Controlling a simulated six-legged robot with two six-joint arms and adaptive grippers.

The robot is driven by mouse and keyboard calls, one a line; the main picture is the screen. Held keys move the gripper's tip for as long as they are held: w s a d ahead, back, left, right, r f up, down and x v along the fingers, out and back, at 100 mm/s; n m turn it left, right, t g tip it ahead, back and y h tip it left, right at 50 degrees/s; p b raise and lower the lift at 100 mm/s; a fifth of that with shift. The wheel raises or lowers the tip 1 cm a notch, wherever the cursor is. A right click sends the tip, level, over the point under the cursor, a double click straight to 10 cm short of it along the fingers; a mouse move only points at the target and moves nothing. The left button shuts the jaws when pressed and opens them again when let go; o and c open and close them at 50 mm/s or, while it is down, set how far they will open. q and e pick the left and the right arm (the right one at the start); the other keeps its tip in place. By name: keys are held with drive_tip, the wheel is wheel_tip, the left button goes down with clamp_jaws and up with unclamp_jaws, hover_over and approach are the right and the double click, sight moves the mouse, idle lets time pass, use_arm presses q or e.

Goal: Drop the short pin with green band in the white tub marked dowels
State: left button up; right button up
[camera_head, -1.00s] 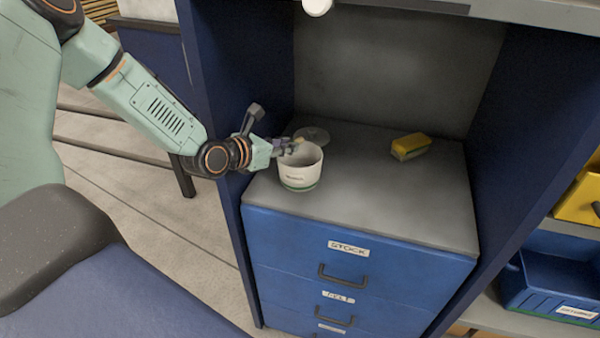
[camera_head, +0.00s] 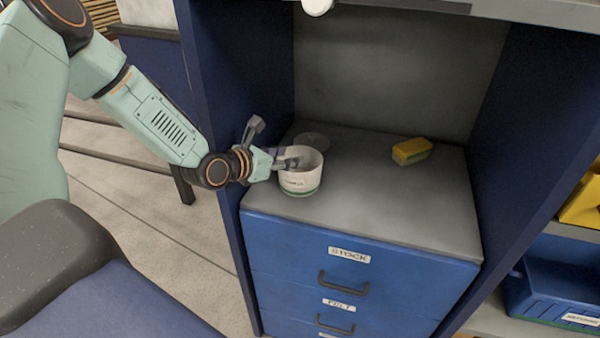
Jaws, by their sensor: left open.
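The white tub (camera_head: 300,182) with a green stripe near its base stands on the left part of the grey cabinet top. Its front label is too small to read surely. My left gripper (camera_head: 292,162) is at the tub's left rim, with its fingertips over the opening. It is open. I cannot see the short pin with green band; the tub's inside is mostly hidden by its wall and the gripper. My right gripper is not in view.
A grey disc-shaped lid (camera_head: 312,140) lies behind the tub. A yellow and green sponge (camera_head: 411,151) lies at the back right of the cabinet top (camera_head: 400,200). Blue side walls (camera_head: 235,90) flank the bay. Blue drawers (camera_head: 350,270) are below, the top one labelled STOCK. The top's front right is clear.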

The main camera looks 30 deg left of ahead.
use_arm(q)
wheel_tip(320, 180, up, 10)
idle(0.8)
idle(0.4)
